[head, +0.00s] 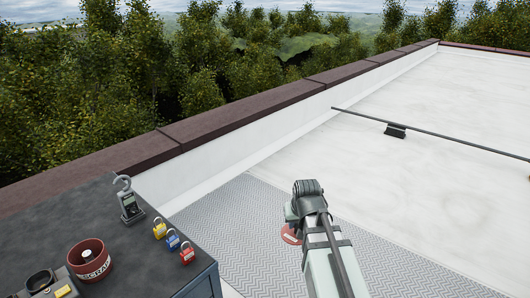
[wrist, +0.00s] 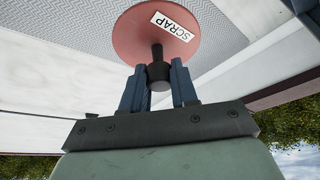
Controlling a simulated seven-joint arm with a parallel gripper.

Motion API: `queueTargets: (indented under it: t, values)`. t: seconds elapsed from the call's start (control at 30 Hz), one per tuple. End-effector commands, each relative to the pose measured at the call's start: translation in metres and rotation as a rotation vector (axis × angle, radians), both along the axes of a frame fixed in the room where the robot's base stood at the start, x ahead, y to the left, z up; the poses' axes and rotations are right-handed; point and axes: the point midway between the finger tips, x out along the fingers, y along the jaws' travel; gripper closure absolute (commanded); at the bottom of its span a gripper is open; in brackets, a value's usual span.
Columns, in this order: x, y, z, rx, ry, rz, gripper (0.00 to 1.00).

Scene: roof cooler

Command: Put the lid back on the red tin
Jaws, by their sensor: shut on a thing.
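The red tin (head: 91,262) stands open-topped on the dark cabinet top at the lower left in the head view, with a white label on its side. My gripper (wrist: 158,80) is shut on the dark knob of the round red lid (wrist: 157,35), which bears a white SCRAP label. In the head view the lid (head: 291,234) shows partly behind my gripper, out over the grey walkway mat, to the right of the cabinet and apart from the tin. My arm hides part of the lid there.
The dark cabinet top (head: 75,215) also holds a hanging scale (head: 129,203), yellow, blue and red padlocks (head: 173,240) near its right edge, and a dark ring-shaped item (head: 40,281) left of the tin. A brown-capped parapet (head: 250,110) runs behind. Space between cabinet and arm looks clear.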

Motion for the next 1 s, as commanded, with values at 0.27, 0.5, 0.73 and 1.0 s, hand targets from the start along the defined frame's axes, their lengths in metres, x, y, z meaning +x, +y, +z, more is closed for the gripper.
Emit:
queueTargets:
  t: [0.27,0.5,0.73,1.0]
  values:
    - [0.008,0.0,0.023,0.0,0.001,-0.062,1.0]
    - [0.024,0.014,0.078,0.0,-0.001,-0.193,1.0]
    - [0.031,0.077,0.12,-0.001,0.0,-0.168,1.0]
    - [0.026,0.159,0.137,0.0,0.0,-0.056,1.0]
